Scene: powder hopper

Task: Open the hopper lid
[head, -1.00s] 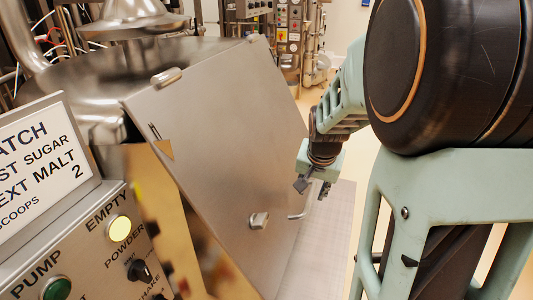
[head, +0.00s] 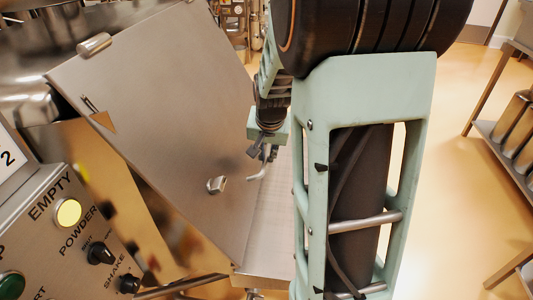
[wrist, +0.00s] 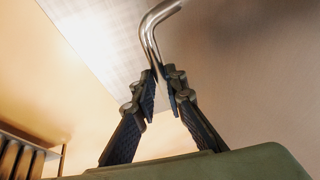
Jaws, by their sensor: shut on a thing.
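The hopper lid (head: 150,95) is a large flat brushed-metal plate, sloping in the head view, with a hinge barrel at its upper left. A bent metal rod handle (head: 257,176) sticks out near its right edge. In the wrist view the handle (wrist: 150,40) rises from between the fingers and bends right. My gripper (head: 267,152) is at the handle's outer end. In the wrist view my gripper (wrist: 162,82) has its dark ribbed fingers shut on the rod's end. The fingers' exact contact is small and partly hidden.
A control panel with a lit empty lamp (head: 68,213) and black knobs is at lower left. A small metal latch (head: 217,184) sits on the lid. A rack with metal canisters (head: 517,115) stands at right. Open floor (head: 460,200) lies between.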

